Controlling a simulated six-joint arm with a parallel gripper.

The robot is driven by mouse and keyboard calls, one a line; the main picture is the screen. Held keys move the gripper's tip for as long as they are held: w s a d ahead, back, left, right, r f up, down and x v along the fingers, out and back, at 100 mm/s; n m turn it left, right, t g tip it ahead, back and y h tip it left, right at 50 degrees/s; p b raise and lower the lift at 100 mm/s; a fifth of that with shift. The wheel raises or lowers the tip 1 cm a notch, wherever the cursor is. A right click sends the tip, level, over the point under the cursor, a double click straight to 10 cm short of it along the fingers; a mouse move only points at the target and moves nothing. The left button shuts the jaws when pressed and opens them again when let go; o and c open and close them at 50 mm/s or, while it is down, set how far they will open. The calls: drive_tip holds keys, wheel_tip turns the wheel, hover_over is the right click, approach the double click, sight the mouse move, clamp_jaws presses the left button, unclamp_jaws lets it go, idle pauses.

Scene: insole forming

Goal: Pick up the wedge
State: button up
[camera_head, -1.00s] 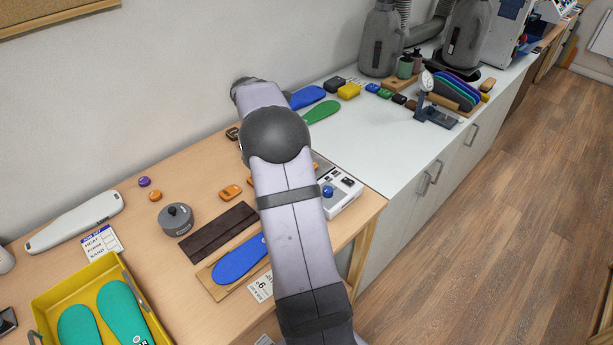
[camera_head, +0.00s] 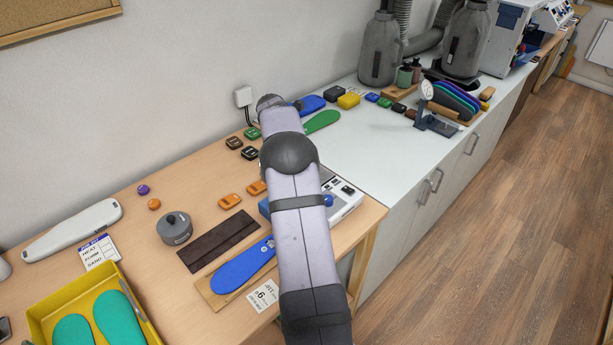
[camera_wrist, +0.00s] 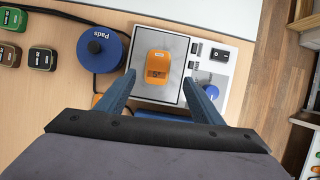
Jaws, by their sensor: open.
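In the head view my arm hides this wedge and the gripper. Two other orange blocks (camera_head: 229,201) (camera_head: 257,187) lie on the wooden table in the head view.
The white device has a black switch (camera_wrist: 211,54) and a blue knob (camera_wrist: 212,92). A blue round "Pads" container (camera_wrist: 100,49) stands close left of the plate. Green and brown blocks (camera_wrist: 42,55) lie farther left. A blue insole (camera_head: 243,265) lies on a board in front.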

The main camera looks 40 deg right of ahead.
drive_tip(key=shift+w+p+x, duration=0.15)
drive_tip(key=shift+p+x, duration=0.45)
drive_tip(key=shift+x, duration=0.65)
drive_tip(key=shift+w+p+x, duration=0.1)
drive_tip(key=shift+p+x, duration=0.5)
drive_tip(key=shift+x, duration=0.65)
drive_tip(key=c, duration=1.1)
